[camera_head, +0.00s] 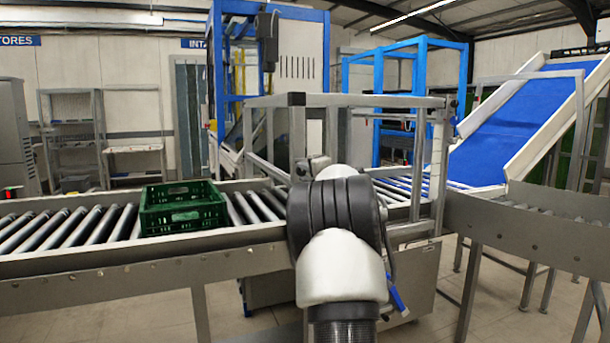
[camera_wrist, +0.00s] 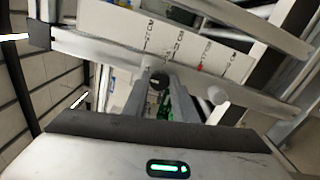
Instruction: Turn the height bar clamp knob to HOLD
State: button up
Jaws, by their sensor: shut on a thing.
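In the wrist view, a small dark round knob (camera_wrist: 157,80) with a pale mark sits between the fingertips of my gripper (camera_wrist: 163,88). The fingers are closed on it. A white plate (camera_wrist: 225,60) with dark scale marks and a small red mark lies behind and above the knob, along a grey metal bar. In the head view, my own arm hides the gripper and the knob.
In the head view, a green crate (camera_head: 182,212) sits on the roller conveyor (camera_head: 60,228) left of my arm. A grey metal frame (camera_head: 345,101) stands over the conveyor ahead. A blue inclined belt (camera_head: 530,115) rises at the right.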

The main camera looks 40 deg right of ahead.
jog(key=o, duration=1)
jog(key=shift+o, duration=0.2)
jog(key=v, duration=1.7)
jog(key=shift+s+p, duration=0.25)
jog(key=shift+p, duration=0.2)
jog(key=shift+d, duration=0.1)
